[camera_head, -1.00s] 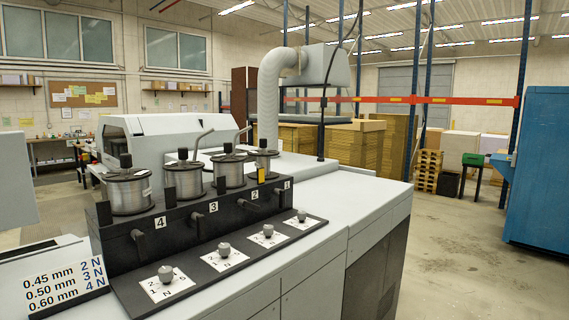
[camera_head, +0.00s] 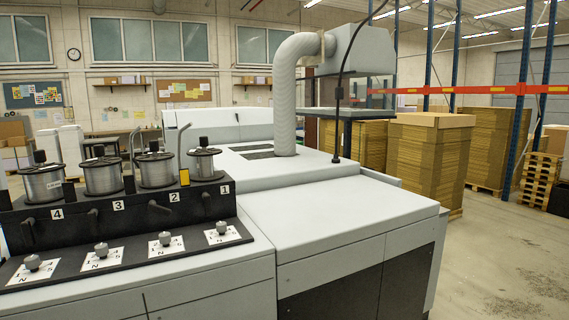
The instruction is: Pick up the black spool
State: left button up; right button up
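Several wire spools stand in a row on the black feed unit (camera_head: 130,212) at the left of the camera_head view. They are the spool at station 4 (camera_head: 42,184), the spool at station 3 (camera_head: 103,178), the spool at station 2 (camera_head: 156,172) and the spool at station 1 (camera_head: 203,165). Each has silvery wire and a black knob on top. I cannot make out a wholly black spool. Neither of my grippers is in view.
The white machine top (camera_head: 340,215) stretches right of the spools, with a ribbed duct (camera_head: 285,95) above it. Cardboard stacks (camera_head: 430,160) and blue racking (camera_head: 523,80) stand behind. Open floor (camera_head: 500,260) lies to the right.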

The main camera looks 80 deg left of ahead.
aim_at(206, 173)
jog(key=i, duration=1.1)
jog(key=u, duration=2.45)
